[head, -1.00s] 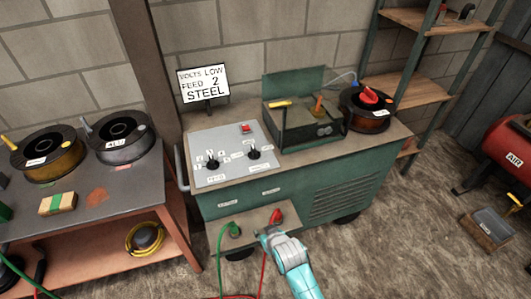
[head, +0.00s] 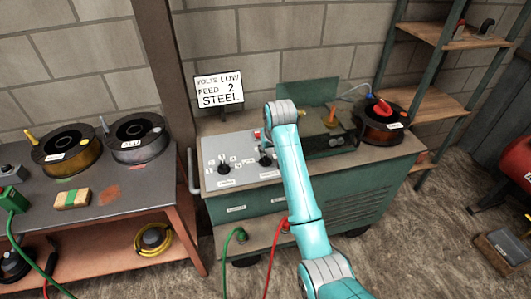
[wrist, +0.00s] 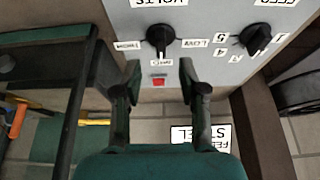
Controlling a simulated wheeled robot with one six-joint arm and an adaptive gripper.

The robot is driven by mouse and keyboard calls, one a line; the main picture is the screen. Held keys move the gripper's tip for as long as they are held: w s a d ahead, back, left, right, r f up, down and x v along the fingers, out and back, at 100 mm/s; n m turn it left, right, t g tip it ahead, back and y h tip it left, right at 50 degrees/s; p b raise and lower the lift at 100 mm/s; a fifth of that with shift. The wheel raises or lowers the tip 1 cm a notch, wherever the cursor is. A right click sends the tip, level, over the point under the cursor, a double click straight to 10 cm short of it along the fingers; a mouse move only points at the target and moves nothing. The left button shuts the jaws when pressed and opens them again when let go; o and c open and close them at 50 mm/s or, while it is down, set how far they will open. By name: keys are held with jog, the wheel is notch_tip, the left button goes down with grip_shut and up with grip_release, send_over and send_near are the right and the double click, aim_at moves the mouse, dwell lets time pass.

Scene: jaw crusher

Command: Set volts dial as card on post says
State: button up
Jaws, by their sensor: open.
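The card (head: 219,89) on its post reads VOLTS LOW, FEED 2, STEEL. The volts dial (wrist: 160,40) is a black knob on the grey panel (head: 215,184), and in the head view it (head: 265,159) is just left of my arm. In the upside-down wrist view, a label reading LOW is at its right, another at its left and one below. Its pale mark seems to face the lower label. The feed dial (wrist: 257,38) is beside it. My gripper (wrist: 160,72) is open and empty, its fingertips apart from the volts dial. The head view hides the fingers.
A red switch (wrist: 158,81) shows between my fingers. Spools (head: 66,150) sit on the left bench (head: 115,205). Red and green cables plug in below the panel.

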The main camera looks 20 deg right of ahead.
aim_at(265, 159)
jog(key=x, duration=0.3)
jog(key=w+x, duration=0.1)
jog(key=x, duration=0.5)
jog(key=shift+w+r, duration=0.15)
jog(key=shift+w, duration=0.2)
grip_shut()
